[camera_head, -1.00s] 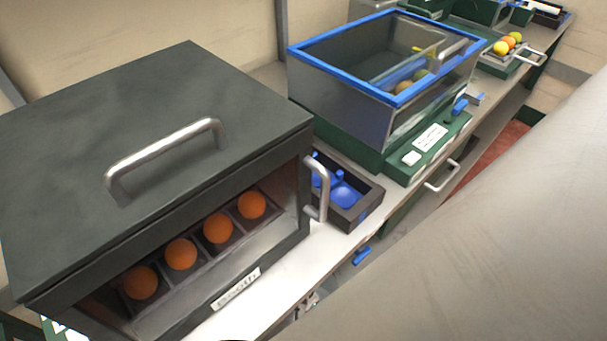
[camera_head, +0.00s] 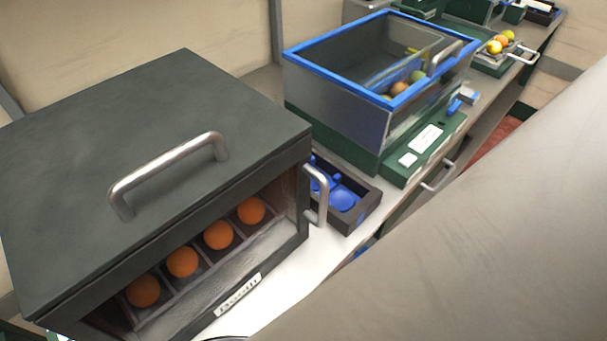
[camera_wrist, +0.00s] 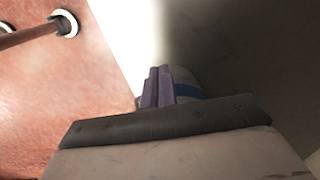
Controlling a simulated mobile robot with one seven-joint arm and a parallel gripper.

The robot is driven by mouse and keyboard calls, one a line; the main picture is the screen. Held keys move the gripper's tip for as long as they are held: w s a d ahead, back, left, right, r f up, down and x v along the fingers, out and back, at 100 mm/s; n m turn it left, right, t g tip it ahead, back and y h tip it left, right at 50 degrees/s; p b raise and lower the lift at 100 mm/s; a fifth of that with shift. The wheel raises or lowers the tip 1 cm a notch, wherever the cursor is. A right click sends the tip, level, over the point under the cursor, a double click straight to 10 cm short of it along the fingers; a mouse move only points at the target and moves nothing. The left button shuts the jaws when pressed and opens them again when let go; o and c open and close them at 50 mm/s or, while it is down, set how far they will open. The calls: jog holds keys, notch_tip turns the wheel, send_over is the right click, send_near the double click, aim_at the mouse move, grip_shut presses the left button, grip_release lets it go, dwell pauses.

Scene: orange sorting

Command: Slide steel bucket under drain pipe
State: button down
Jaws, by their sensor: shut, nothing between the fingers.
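My gripper (camera_wrist: 157,88) shows in the wrist view as closed purple-grey fingers with nothing between them. Just beyond the fingers is a pale rounded object with a blue band (camera_wrist: 188,88); I cannot tell whether it is the steel bucket or whether the fingers touch it. A brown rod or pipe (camera_wrist: 28,36) with a white ring at its end lies at the upper left, against a reddish surface; I cannot tell if it is the drain pipe. No bucket can be made out in the head view, where my arm hides the lower right.
A dark booth (camera_head: 150,130) with several oranges stands at the left of the counter. Beside it are a dark tray (camera_head: 350,215) with blue parts and a blue-rimmed bin (camera_head: 345,76) on a green base. A reddish floor (camera_head: 497,140) shows beyond the counter edge.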

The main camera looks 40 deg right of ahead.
jog(key=shift+d, duration=0.5)
jog(key=d, duration=0.3)
jog(key=w+d+b, duration=0.1)
jog(key=d, duration=0.2)
jog(key=d+b, duration=0.1)
jog(key=d, duration=0.3)
jog(key=shift+w+f, duration=0.1)
jog(key=shift+w, duration=0.05)
jog(key=shift+d+b, duration=0.3)
jog(key=shift+d, duration=0.15)
jog(key=shift+a, duration=0.1)
